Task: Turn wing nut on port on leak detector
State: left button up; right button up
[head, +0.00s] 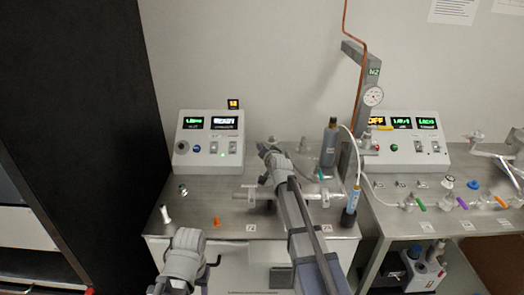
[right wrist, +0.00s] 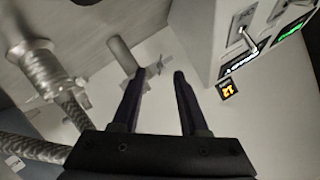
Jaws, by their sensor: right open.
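The leak detector (head: 209,142) is the pale console with lit displays on the left bench; its side, with a switch and displays, shows at upper right in the right wrist view (right wrist: 240,45). A pale tube, seemingly the port (right wrist: 123,52), stands beyond my right gripper (right wrist: 164,73). A small grey winged piece, likely the wing nut (right wrist: 162,63), shows just past the fingertips, near the gap. My right gripper is open, nothing seen between its fingers. In the head view its arm hides much of the port area. My left arm's end is low at left; its fingers are unclear.
A ribbed metal hose with a clamp (right wrist: 45,70) is close at left in the right wrist view. A dark grey bottle (head: 329,143) and gauge post (head: 357,120) stand right of my right arm. An orange piece (head: 217,221) lies near the front.

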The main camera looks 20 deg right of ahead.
jog(key=b+x, duration=0.1)
jog(key=x, duration=0.3)
grip_shut()
dwell(0.5)
